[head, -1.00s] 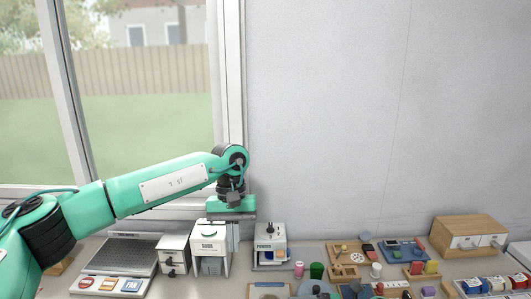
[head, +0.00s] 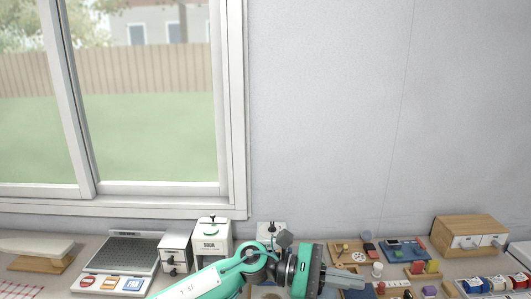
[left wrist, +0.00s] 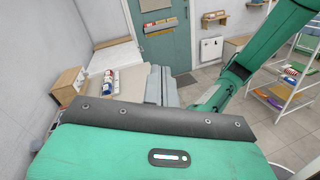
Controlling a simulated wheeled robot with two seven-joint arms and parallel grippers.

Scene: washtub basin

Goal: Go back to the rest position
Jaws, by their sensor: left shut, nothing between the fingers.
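My left gripper (head: 345,281) is low in the head view, over the front middle of the counter, turned so that its fingers point right. Its grey fingers are shut and hold nothing. In the left wrist view the grey fingers (left wrist: 160,85) show past the dark edge of the gripper body, with no object at them. My left arm comes up from the bottom edge of the head view. My right gripper is in neither view.
The space above the counter is clear.

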